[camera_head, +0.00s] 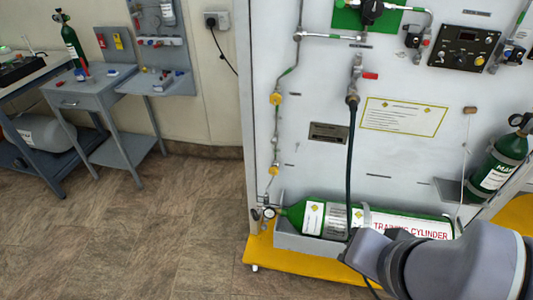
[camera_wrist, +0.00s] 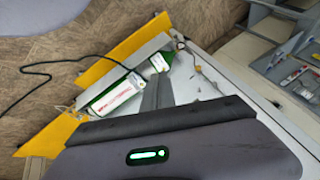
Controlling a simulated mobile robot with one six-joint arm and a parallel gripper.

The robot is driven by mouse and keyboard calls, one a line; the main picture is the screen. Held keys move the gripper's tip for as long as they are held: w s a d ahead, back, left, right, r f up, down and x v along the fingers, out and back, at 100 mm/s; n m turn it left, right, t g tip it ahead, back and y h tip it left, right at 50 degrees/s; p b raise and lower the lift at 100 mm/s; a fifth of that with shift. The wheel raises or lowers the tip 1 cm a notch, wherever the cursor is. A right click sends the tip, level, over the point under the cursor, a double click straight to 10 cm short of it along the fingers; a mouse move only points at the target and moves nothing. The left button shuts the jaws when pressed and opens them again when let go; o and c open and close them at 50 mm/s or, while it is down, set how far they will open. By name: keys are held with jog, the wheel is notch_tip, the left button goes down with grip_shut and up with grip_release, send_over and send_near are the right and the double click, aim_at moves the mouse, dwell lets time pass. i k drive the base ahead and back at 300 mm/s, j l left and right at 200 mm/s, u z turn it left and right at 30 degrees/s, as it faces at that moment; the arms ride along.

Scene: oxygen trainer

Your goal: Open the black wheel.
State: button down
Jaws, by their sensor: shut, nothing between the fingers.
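A black wheel (camera_head: 372,8) sits on a green plate (camera_head: 346,19) at the top of the white panel in the head view, partly cut off by the picture's top edge. I cannot make it out in the wrist view. My arm reaches in from the lower right of the head view, well below the wheel, and hides part of the green training cylinder (camera_head: 330,217). My gripper (camera_wrist: 156,92) shows in the wrist view as dark fingers close together, with nothing held. The cylinder (camera_wrist: 115,97) lies beyond them, tilted in that view.
A black hose (camera_head: 351,150) hangs from a valve with a red lever (camera_head: 369,76). A yellow base (camera_head: 300,262) runs under the panel. A grey side table (camera_head: 88,95) stands at the left. The floor (camera_head: 150,225) in front is clear.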

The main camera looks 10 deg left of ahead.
aim_at(255, 215)
jog(key=i+j, duration=0.35)
jog(key=i+j+z, duration=0.1)
jog(key=i+j, duration=0.25)
jog(key=j, duration=0.2)
